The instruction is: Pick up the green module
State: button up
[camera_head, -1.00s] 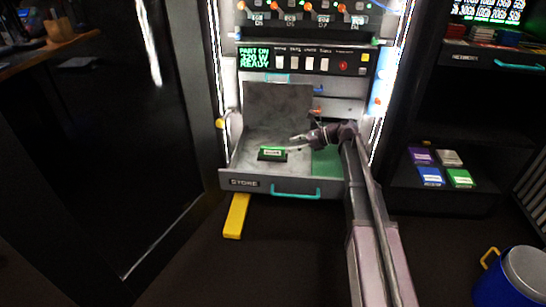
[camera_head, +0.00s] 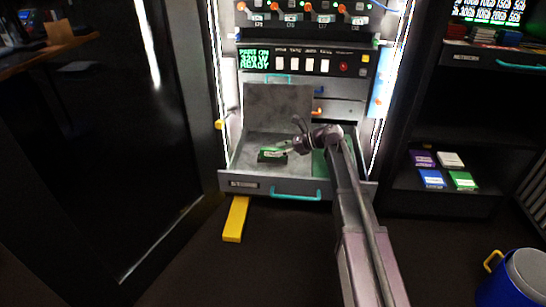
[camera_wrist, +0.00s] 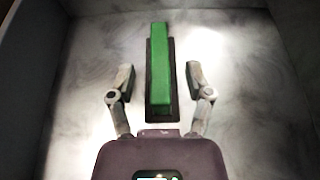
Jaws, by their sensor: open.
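The green module (camera_head: 270,155) lies in the open grey drawer, left of its middle. In the wrist view the module (camera_wrist: 160,60) is a long green bar on a dark base, pointing away from my gripper. My gripper (camera_wrist: 160,82) is open, with one finger on each side of the module's near end and a gap on both sides. In the head view my gripper (camera_head: 290,140) reaches in from the right over the drawer, by the module's right end. Whether the fingers are down at the module's height I cannot tell.
The drawer (camera_head: 245,185) has raised walls and a teal handle (camera_head: 296,193) on its front. A green mat area (camera_head: 319,164) lies at its right. A lit panel (camera_head: 300,62) stands behind. A shelf at right holds several small boxes (camera_head: 431,178).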

jog(key=shift+b+x, duration=0.35)
jog(key=shift+x, duration=0.95)
grip_shut()
